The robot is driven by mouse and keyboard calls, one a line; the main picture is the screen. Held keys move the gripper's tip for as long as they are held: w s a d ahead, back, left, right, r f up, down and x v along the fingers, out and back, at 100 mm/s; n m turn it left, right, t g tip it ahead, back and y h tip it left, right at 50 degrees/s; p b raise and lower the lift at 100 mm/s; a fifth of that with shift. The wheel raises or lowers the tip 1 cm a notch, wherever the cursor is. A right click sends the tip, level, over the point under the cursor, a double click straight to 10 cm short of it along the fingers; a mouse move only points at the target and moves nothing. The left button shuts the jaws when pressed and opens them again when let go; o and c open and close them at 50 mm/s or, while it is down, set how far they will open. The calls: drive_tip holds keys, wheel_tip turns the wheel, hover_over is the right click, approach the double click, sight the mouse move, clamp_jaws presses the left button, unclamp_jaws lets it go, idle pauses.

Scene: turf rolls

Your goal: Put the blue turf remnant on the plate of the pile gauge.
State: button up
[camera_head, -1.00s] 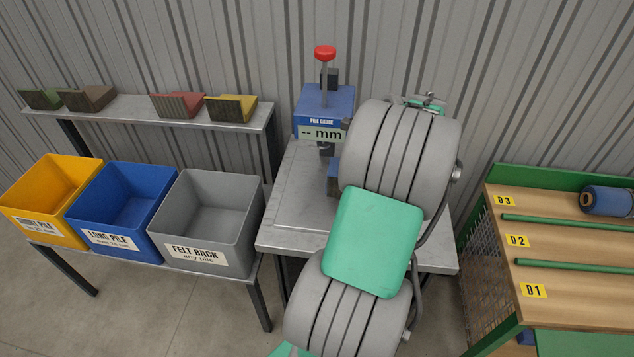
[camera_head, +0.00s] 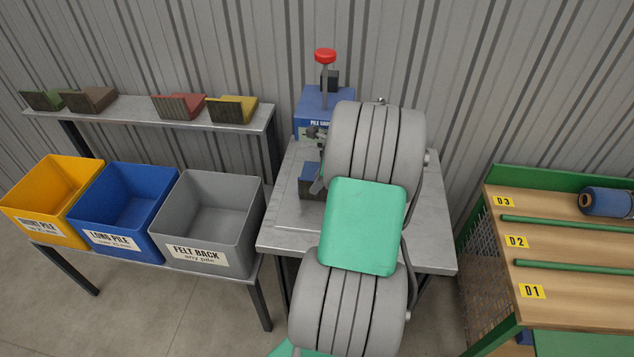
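The blue turf remnant (camera_head: 311,178) is a small folded piece with a darker front face. It is at the left edge of my arm, in front of the pile gauge (camera_head: 322,102). My gripper (camera_head: 319,176) is mostly hidden behind my arm, but the remnant moves along with it, so it appears shut on the remnant. The gauge has a blue head and a red knob on top. Its plate is hidden by my arm and the remnant. I cannot tell whether the remnant touches anything below.
The gauge stands on a grey metal table (camera_head: 290,238). Yellow (camera_head: 35,212), blue (camera_head: 105,220) and grey (camera_head: 195,232) bins stand to the left. Several other remnants lie on a shelf (camera_head: 140,108) behind them. A wooden rack (camera_head: 580,240) with a blue roll (camera_head: 607,201) is at right.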

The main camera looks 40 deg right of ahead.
drive_tip(key=o, duration=0.3)
drive_tip(key=shift+o, duration=0.2)
drive_tip(key=p+v, duration=0.1)
drive_tip(key=v, duration=1.1)
drive_tip(key=w+a+r+n, duration=0.1)
drive_tip(key=w+a+n, duration=0.1)
drive_tip(key=a+n, duration=0.55)
drive_tip(key=w+a+r+n, duration=0.2)
drive_tip(key=w+a+n, duration=0.15)
drive_tip(key=a, duration=0.65)
drive_tip(key=s+a+f+n+h, duration=0.1)
drive_tip(key=s+a+n, duration=0.3)
drive_tip(key=a+n, duration=0.4)
drive_tip(key=s+a+f+n+h, duration=0.1)
drive_tip(key=s+a+n, duration=0.4)
drive_tip(key=a+n, duration=0.3)
drive_tip(key=shift+s+a+n+g, duration=0.2)
drive_tip(key=shift+n+g, duration=0.1)
drive_tip(key=shift+n, duration=0.4)
